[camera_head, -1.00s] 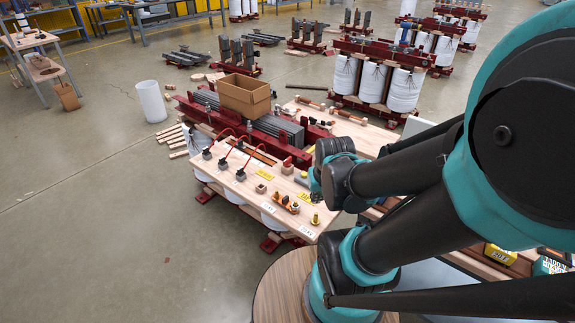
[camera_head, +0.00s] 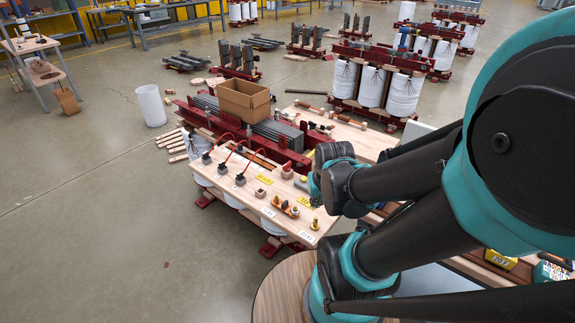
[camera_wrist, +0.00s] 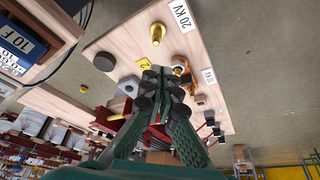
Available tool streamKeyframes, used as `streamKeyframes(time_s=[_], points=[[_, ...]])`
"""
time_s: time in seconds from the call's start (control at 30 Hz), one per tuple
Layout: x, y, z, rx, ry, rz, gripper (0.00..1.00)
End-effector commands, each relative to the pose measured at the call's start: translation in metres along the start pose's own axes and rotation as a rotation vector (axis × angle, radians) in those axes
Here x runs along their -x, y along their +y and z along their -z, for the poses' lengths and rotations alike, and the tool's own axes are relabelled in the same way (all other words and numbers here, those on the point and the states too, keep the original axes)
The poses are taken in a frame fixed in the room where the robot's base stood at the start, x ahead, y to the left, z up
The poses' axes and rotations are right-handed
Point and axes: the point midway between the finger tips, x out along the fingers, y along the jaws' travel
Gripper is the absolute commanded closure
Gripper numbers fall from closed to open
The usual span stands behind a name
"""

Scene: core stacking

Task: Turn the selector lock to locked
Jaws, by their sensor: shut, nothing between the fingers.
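An orange fitting with dark and brass posts (camera_head: 284,206) stands on the wooden board (camera_head: 226,205); it may be the selector lock, but its setting is too small to read. In the wrist view this orange part (camera_wrist: 180,65) is partly hidden behind my fingers. My gripper (camera_wrist: 163,88) is shut and empty, its fingertips together over the board. Whether it touches the orange part cannot be told. In the head view my arm hides most of the gripper.
A brass bolt (camera_wrist: 158,34) stands beside the 20 KV label. A yellow tag (camera_wrist: 145,64) and a grey nut (camera_wrist: 127,86) are close to my fingers. Dark terminals with red leads (camera_head: 240,179) line the board. A cardboard box (camera_head: 243,99) sits beyond it.

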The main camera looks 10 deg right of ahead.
Motion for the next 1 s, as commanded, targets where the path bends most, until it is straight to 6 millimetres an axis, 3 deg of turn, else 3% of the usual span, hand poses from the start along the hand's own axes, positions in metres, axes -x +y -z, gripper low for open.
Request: streamKeyframes(time_s=[0.3, 0.47, 0.57, 0.8, 1.0], points=[[0.0, 0.0, 0.0, 0.0, 0.0, 0.0, 1.0], [0.001, -0.001, 0.009, 0.016, -0.008, 0.001, 0.81], [0.005, -0.002, 0.034, 0.063, -0.032, 0.003, 0.69], [0.011, -0.011, 0.134, 0.274, -0.138, 0.024, 0.39], [0.006, -0.021, 0.215, 0.461, -0.229, 0.058, 0.38]])
